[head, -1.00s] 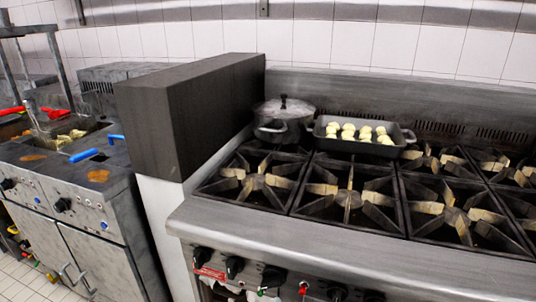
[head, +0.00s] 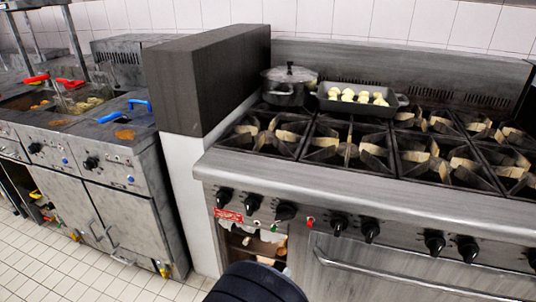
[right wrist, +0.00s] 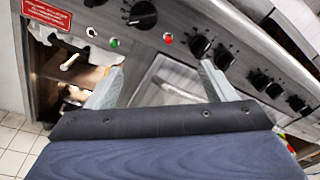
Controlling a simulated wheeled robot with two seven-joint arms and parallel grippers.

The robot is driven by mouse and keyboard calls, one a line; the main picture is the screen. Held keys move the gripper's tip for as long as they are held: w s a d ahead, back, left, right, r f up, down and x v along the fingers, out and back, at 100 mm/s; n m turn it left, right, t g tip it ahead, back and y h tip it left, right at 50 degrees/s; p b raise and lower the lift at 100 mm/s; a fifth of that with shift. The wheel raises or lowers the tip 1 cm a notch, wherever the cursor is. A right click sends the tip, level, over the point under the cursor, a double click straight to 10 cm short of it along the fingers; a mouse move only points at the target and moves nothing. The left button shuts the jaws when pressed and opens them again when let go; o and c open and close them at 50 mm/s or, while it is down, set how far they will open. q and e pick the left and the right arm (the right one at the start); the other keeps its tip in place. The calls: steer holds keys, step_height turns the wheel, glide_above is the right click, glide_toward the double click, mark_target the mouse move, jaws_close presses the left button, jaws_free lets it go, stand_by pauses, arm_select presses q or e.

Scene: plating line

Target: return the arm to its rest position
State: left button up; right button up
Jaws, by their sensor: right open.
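My right gripper (right wrist: 160,84) shows in the right wrist view with its two pale fingers spread apart. Nothing is between them. They point toward the front panel of the stove (head: 390,205), which has black knobs and small green and red lights. I cannot tell how far the fingertips are from the panel. In the head view a dark rounded part of my own body shows at the bottom centre, in front of the stove; no fingers can be made out there. My left gripper is in neither view.
A lidded pot (head: 289,88) and a dark tray (head: 398,101) with several pale pieces stand on the stove's rear burners. A dark block (head: 205,80) on a white wall divides the stove from fryers (head: 90,150) at left. Tiled floor (head: 55,260) is clear at lower left.

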steer(key=s+d+r+m+g+p, duration=0.2)
steer(key=s+d+r+m+g, duration=0.15)
steer(key=d+m+g, duration=0.5)
steer(key=s+d+r+m+g+p, duration=0.3)
steer(key=s+d+m+g, duration=0.15)
steer(key=d+m, duration=0.6)
steer(key=s+d+r+m+t+y+p, duration=0.1)
steer(key=s+r+m+y, duration=0.4)
steer(key=m, duration=0.5)
steer(key=s+r+m+t+y+p, duration=0.2)
steer(key=s+r+m+y+p, duration=0.2)
steer(key=r+m, duration=0.4)
steer(key=m+y, duration=0.1)
steer(key=m, duration=0.1)
steer(key=shift+s+d+m+y+p, duration=0.3)
steer(key=shift+s+d+m+y, duration=0.05)
steer(key=shift+m+y, duration=0.05)
